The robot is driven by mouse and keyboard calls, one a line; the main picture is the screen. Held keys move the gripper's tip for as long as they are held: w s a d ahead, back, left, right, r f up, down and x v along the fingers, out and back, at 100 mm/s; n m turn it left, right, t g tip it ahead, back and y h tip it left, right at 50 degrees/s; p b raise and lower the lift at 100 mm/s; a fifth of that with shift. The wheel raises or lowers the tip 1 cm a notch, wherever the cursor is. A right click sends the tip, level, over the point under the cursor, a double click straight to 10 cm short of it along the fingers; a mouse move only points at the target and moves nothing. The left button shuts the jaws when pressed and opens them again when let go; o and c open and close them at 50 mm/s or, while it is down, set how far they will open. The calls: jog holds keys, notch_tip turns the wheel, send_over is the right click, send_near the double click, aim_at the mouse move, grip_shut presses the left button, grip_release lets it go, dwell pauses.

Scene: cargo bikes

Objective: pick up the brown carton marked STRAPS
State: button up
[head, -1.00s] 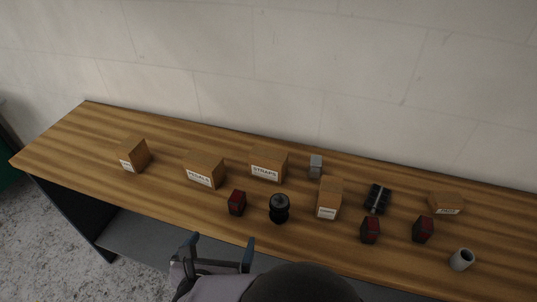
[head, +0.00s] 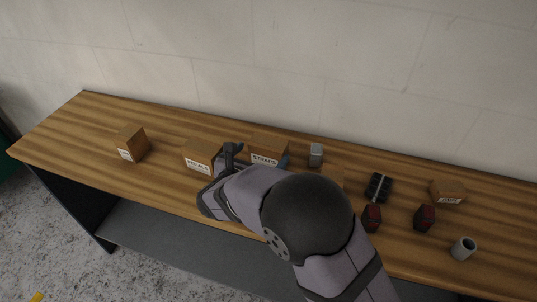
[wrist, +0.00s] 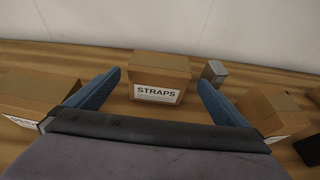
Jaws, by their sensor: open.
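The brown carton marked STRAPS (head: 268,148) stands on the wooden bench toward the wall. In the wrist view the STRAPS carton (wrist: 159,76) is upright, its white label facing me. My gripper (wrist: 158,90) is open, with its blue-lined fingers spread to the left and right of the carton in that view. I cannot tell how far the fingertips reach beside it. In the head view my arm covers part of the gripper (head: 258,153) and the bench in front of the carton.
The PEDALS carton (head: 203,155) stands close on the left, and a small grey box (head: 316,154) on the right. Another carton (wrist: 283,101) is near the right finger. Red-and-black items (head: 424,217), a pale cylinder (head: 463,248) and a carton (head: 447,191) lie further right.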

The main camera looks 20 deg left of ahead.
aim_at(268, 146)
jog(key=shift+w+d+f+p, duration=0.1)
jog(key=shift+w+f+p, duration=0.1)
jog(key=shift+w+p, duration=0.35)
jog(key=shift+a+p+x, duration=0.2)
jog(key=shift+p+x, duration=0.95)
jog(key=shift+x, duration=1.95)
jog(key=shift+f, duration=0.1)
jog(key=c, duration=1.5)
jog(key=shift+o, duration=0.2)
jog(key=shift+r, duration=0.2)
